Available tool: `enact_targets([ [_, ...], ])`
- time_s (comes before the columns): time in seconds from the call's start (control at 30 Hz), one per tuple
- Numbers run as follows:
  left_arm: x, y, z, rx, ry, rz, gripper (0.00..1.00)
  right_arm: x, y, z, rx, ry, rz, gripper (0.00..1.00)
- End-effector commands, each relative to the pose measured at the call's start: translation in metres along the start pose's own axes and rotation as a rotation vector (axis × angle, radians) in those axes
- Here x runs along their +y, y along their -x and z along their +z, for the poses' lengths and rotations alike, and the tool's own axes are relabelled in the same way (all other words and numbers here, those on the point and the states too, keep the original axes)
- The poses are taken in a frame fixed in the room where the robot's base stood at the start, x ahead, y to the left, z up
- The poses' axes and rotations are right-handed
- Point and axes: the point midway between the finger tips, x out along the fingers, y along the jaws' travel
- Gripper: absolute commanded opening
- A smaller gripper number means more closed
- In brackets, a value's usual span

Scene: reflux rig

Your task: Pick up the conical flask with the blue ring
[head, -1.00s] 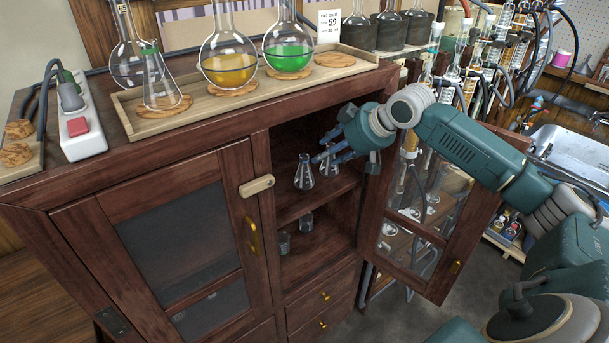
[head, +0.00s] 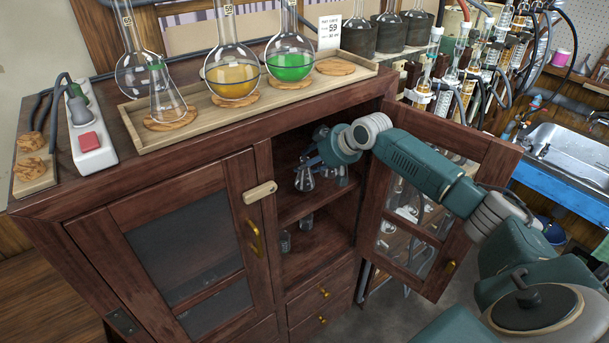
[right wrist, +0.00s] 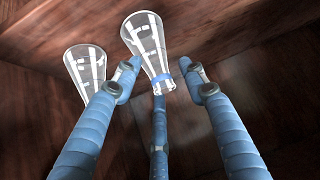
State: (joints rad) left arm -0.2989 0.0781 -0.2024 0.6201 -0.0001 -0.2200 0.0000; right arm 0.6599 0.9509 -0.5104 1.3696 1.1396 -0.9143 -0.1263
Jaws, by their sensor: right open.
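The conical flask with the blue ring (right wrist: 148,45) is clear glass, with the blue ring (right wrist: 165,82) around its narrow neck. My right gripper (right wrist: 163,78) is open, its blue jointed fingers spread on either side of the neck, with another finger below it. I cannot tell whether any finger touches the glass. In the head view my right gripper (head: 318,160) reaches into the open cabinet at upper-shelf height, partly hidden. A clear conical flask (head: 304,181) stands on that shelf; its ring is unclear there. A second clear flask (right wrist: 85,68) is beside the ringed one. My left gripper is out of view.
The open glazed door (head: 421,225) is right of the opening, close beneath my right arm. The closed left door (head: 92,225) is opposite. Small glassware (head: 285,241) is on the lower shelf. A wooden tray (head: 128,112) with several flasks stands on top.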

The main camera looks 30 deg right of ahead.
Motion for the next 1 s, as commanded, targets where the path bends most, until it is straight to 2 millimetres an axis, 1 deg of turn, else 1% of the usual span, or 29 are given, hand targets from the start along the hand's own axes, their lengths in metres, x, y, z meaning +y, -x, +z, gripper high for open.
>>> enact_targets([
  [0.1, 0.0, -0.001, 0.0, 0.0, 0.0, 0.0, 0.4, 0.0, 0.0, 0.001, 0.0, 0.0, 0.001, 0.42],
  [0.13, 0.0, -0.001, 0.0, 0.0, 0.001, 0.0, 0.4, 0.0, 0.0, 0.001, 0.0, 0.0, 0.0, 0.38],
  [0.17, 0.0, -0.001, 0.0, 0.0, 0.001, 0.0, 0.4, 0.0, 0.0, 0.001, 0.0, 0.0, 0.0, 0.32],
  [0.2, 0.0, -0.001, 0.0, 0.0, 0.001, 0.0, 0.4, 0.0, 0.0, 0.001, 0.0, 0.0, 0.0, 0.24],
  [0.27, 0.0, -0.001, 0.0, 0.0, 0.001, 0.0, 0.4, 0.0, 0.0, 0.001, -0.001, 0.0, 0.0, 0.12],
  [0.3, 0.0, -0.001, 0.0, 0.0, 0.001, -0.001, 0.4, 0.0, 0.0, 0.001, -0.001, 0.0, 0.0, 0.04],
  [0.33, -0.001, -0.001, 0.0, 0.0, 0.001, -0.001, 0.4, 0.0, 0.0, 0.001, -0.001, 0.0, 0.0, 0.0],
  [0.67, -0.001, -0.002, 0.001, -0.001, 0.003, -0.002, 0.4, 0.0, 0.001, 0.0, 0.0, 0.0, 0.001, 0.0],
  [0.83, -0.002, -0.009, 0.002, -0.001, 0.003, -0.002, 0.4, 0.001, 0.008, -0.008, 0.001, 0.001, 0.001, 0.0],
  [1.0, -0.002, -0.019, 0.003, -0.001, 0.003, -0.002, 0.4, 0.001, 0.023, -0.023, 0.004, 0.001, 0.002, 0.0],
])
